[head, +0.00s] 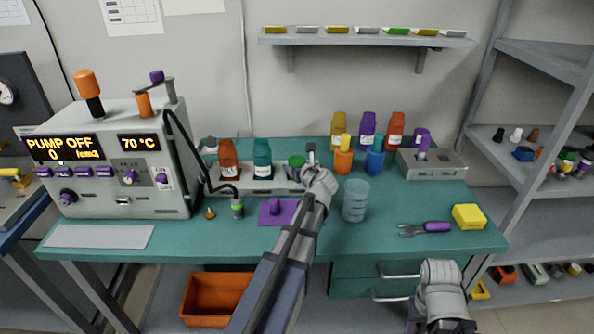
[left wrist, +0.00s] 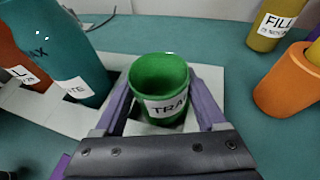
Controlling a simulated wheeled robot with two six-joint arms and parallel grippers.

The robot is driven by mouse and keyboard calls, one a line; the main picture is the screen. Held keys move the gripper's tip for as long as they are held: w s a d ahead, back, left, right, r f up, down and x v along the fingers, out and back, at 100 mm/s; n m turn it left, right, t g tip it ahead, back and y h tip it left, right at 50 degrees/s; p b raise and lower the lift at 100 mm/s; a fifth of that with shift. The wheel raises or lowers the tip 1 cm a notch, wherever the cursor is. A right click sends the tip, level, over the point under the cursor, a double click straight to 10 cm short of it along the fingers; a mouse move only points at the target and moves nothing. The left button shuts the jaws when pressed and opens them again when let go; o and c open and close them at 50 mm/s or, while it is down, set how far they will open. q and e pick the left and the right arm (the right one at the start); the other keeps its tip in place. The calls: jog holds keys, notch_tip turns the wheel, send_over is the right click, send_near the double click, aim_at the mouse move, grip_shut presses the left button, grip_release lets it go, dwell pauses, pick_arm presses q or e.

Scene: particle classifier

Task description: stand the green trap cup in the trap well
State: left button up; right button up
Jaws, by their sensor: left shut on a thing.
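The green trap cup (left wrist: 158,75) is upright between the fingers of my left gripper (left wrist: 160,105) in the left wrist view, its label partly reading "TRA". The gripper is shut on it. In the head view the cup (head: 296,161) shows beside my left gripper (head: 306,167), at the right end of the pale rack (head: 258,187). Whether the cup's base touches the rack is hidden. I cannot make out the trap well for certain. My right gripper (head: 445,322) is low at the bottom right, its fingers cut off by the frame.
A red bottle (head: 229,160) and a teal bottle (head: 262,159) stand in the rack left of the cup. An orange cup (head: 343,161), a blue cup (head: 375,161) and a clear beaker (head: 355,200) are to the right. The instrument (head: 125,190) stands left.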

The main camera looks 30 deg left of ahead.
pick_arm(q)
jog(key=shift+f, duration=0.2)
jog(key=o, duration=1.3)
jog(key=shift+r, duration=0.1)
jog(key=shift+o, duration=0.2)
jog(key=shift+r, duration=0.1)
jog(key=shift+s+d+r, duration=0.1)
jog(key=shift+r, duration=0.15)
jog(key=p+v, duration=0.4)
jog(key=v, duration=0.7)
jog(key=shift+s+d+p, duration=0.2)
jog(key=shift+d+p, duration=0.05)
jog(key=shift+p, duration=0.05)
